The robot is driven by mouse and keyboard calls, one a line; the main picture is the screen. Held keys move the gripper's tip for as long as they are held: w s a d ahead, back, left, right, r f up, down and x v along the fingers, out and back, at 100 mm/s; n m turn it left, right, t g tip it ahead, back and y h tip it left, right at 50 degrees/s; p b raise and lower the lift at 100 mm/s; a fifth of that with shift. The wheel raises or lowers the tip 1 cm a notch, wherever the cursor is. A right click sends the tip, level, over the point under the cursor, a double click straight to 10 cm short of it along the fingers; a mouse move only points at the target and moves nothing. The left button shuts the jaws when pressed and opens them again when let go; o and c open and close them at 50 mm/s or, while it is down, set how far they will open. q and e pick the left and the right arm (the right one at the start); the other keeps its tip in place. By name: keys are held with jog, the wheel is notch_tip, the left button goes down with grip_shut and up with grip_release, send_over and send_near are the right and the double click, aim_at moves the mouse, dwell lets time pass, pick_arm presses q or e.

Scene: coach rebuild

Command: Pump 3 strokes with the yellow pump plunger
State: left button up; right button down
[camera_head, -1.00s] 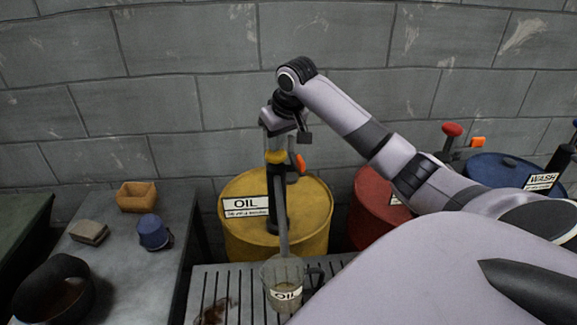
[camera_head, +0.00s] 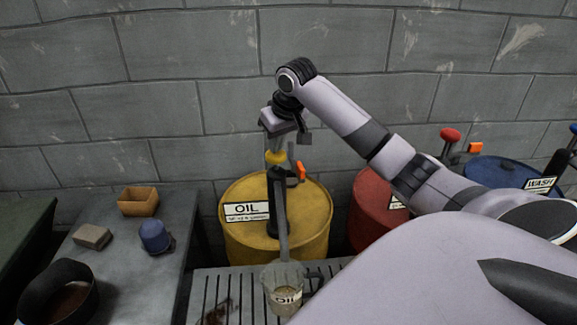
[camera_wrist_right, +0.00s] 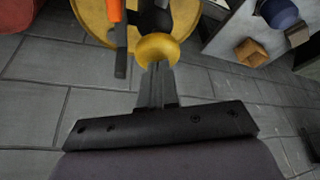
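The yellow pump plunger knob (camera_head: 275,157) sits above the black oil pump (camera_head: 279,200) on the yellow oil drum (camera_head: 318,225). My right gripper (camera_head: 275,149) is directly above the knob, pointing down at it. In the right wrist view the fingers (camera_wrist_right: 157,68) are close together and their tips meet the yellow knob (camera_wrist_right: 157,48); the knob is wider than the fingers. I see nothing between the fingers. The pump spout runs down to a clear jug labelled OIL (camera_head: 287,296), which holds some pale liquid. My left gripper is not in view.
A slatted grey stand (camera_head: 215,285) bears the jug. A red drum (camera_head: 372,215) and a blue wash drum (camera_head: 490,170) stand to the right, partly behind my arm. A side table (camera_head: 125,275) at left holds a tan box (camera_head: 138,202) and a blue cup (camera_head: 154,236).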

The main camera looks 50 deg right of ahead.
jog(key=shift+r, duration=2.35)
jog(key=shift+f, duration=0.1)
jog(key=shift+s+f+b, duration=0.1)
jog(key=shift+f+b, duration=0.55)
jog(key=shift+f, duration=2.85)
jog(key=shift+r+p, duration=0.6)
jog(key=shift+r, duration=3)
